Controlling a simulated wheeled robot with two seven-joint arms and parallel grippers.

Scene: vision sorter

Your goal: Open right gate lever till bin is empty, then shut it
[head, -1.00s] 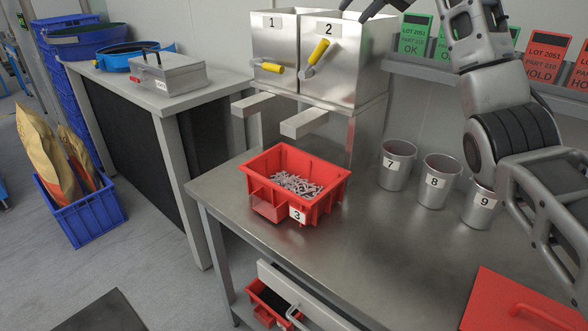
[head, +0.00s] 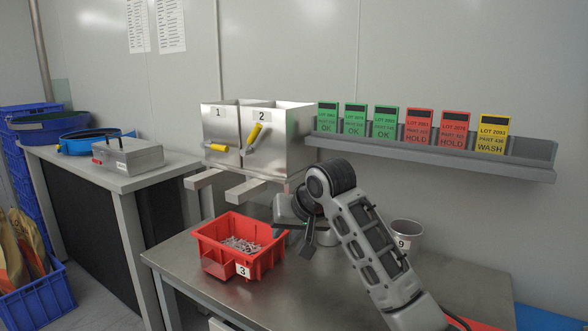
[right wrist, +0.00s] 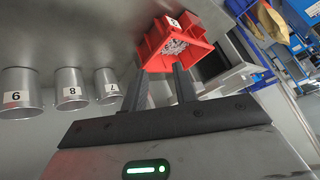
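A steel two-part hopper stands at the back of the table, marked 1 and 2. The right lever (head: 253,135), with a yellow grip, slants up on compartment 2 (head: 289,145). The left lever (head: 216,147) lies nearly level on compartment 1 (head: 222,123). The hopper insides are hidden. A red bin (head: 213,254) marked 3 holds grey parts (head: 241,245) in front of the chutes; it also shows in the right wrist view (right wrist: 157,47). My right gripper (head: 293,236) is right of this bin, below the hopper. Its fingers (right wrist: 160,86) are apart and empty. My left gripper is out of view.
Steel cups 7 (right wrist: 107,86), 8 (right wrist: 70,91) and 9 (head: 407,237) stand on the table; my right arm partly covers them in the head view. A rail (head: 430,146) with green, red and yellow cards runs along the wall. A grey case (head: 128,156) sits on the left bench.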

